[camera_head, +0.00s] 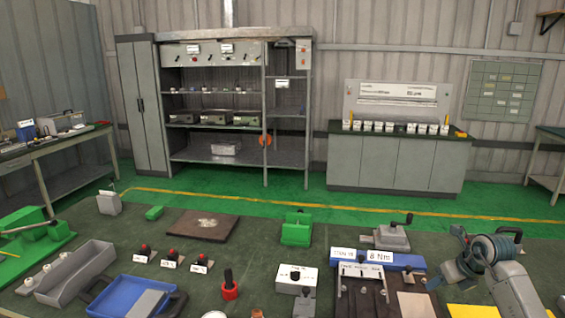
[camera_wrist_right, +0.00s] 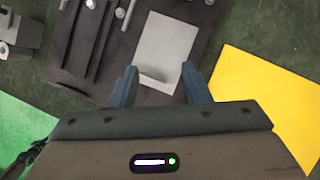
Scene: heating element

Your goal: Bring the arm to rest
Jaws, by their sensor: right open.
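My right arm comes in from the right edge of the head view. Its right gripper (camera_head: 438,279) points down over the right part of the workbench. In the right wrist view the two blue fingers of this gripper (camera_wrist_right: 159,74) are apart, with nothing between them. Below them lies a pale grey plate (camera_wrist_right: 165,45) on a dark fixture board (camera_wrist_right: 115,55). The gripper's height above the plate is hard to tell. My left gripper is not in view.
A long blue block (camera_head: 347,256) stands behind the fixture board, left of my right gripper. A yellow sheet (camera_wrist_right: 265,100) lies to its right. A white box (camera_head: 296,280), red-based tool (camera_head: 229,289), green block (camera_head: 297,229) and blue tray (camera_head: 113,293) stand further left.

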